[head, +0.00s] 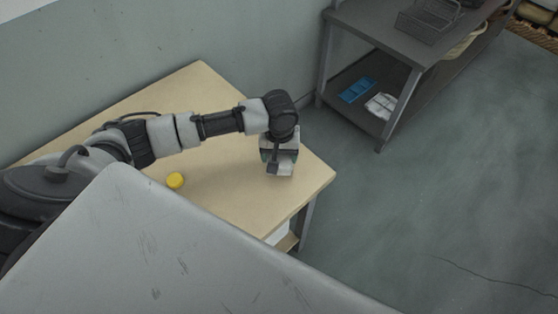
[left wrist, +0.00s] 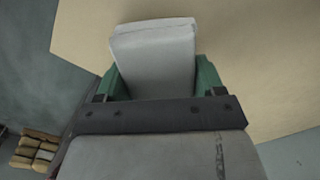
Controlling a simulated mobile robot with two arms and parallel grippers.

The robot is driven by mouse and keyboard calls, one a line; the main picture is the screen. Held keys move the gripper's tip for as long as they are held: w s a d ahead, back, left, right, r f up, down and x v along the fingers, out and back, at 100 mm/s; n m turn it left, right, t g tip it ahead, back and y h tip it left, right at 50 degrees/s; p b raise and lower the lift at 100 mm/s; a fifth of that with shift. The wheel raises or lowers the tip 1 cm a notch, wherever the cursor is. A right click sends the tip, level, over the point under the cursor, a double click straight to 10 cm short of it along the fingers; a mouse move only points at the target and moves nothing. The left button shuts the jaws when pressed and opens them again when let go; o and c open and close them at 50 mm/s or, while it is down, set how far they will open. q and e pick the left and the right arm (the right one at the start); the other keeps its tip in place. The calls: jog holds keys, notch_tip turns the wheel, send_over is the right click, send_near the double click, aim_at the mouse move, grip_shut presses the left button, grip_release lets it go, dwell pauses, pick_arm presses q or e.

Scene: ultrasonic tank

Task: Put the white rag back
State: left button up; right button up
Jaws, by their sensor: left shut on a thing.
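My left gripper (head: 280,158) is over the right end of the wooden table (head: 225,200), with its fingers pointing down. In the left wrist view its green fingers (left wrist: 158,80) are shut on a pale, flat, block-like piece, which I take to be the folded white rag (left wrist: 155,50). The rag also shows under the gripper in the head view (head: 287,169). I cannot tell whether it touches the tabletop. My right gripper is not in view.
A dark shelf unit (head: 370,38) stands at the back right, with a wire basket (head: 428,20) on top. A blue thing (head: 357,90) and a whitish one (head: 380,106) lie on its lower shelf.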

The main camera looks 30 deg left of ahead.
pick_arm(q)
jog(key=shift+f, duration=2.05)
jog(key=o, duration=0.9)
jog(key=shift+f, duration=0.15)
jog(key=shift+a, duration=0.1)
notch_tip(320, 180, up, 12)
jog(key=shift+r, duration=0.2)
